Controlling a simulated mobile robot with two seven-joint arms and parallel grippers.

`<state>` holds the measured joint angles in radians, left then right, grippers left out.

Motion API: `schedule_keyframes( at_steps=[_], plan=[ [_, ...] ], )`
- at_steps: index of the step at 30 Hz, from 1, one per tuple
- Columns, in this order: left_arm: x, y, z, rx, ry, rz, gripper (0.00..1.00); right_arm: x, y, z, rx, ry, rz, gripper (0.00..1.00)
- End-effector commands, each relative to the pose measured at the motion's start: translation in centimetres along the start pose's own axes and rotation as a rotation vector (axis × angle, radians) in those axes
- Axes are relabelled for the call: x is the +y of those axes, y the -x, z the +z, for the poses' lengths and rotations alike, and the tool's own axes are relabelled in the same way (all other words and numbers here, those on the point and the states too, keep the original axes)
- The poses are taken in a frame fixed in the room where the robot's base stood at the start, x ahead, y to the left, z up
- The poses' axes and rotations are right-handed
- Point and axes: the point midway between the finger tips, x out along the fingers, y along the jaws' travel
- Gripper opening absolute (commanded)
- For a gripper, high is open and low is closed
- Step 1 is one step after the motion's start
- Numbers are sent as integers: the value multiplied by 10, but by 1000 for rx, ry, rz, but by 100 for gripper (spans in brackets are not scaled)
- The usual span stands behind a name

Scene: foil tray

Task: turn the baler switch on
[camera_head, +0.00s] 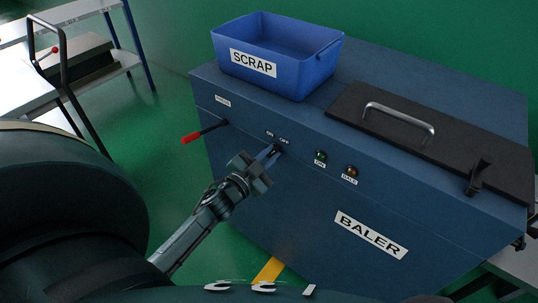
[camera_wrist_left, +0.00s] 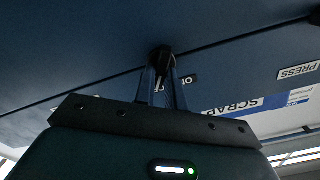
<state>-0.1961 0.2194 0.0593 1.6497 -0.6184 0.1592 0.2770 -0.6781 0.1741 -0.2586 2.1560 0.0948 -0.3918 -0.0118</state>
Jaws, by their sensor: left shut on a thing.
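The baler (camera_head: 300,195) is a large dark blue box with a white BALER label on its front. Its switch (camera_head: 278,147) is a small dark knob on the upper front, beside the ON and OFF labels. My left gripper (camera_head: 273,152) reaches up to it from the lower left. In the left wrist view the fingers of my left gripper (camera_wrist_left: 161,78) are closed on the black switch knob (camera_wrist_left: 160,56). The fingers partly hide the knob and a label, so its exact setting cannot be told. My right gripper is not in view.
A red-handled press lever (camera_head: 200,134) sticks out left of the switch. A green lamp (camera_head: 320,157) and an amber lamp (camera_head: 351,171) sit to its right. On top are a blue SCRAP bin (camera_head: 300,75) and a black lid (camera_head: 440,140) with a handle. A cart (camera_head: 95,60) stands far left.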

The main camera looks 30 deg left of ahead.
Motion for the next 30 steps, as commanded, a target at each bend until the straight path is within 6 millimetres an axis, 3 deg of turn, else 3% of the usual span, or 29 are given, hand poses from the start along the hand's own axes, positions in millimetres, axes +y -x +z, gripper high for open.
schedule_keyframes(
  at_steps=[30],
  plan=[
    [6,0,3,2,-827,0,0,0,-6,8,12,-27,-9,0]
  ],
)
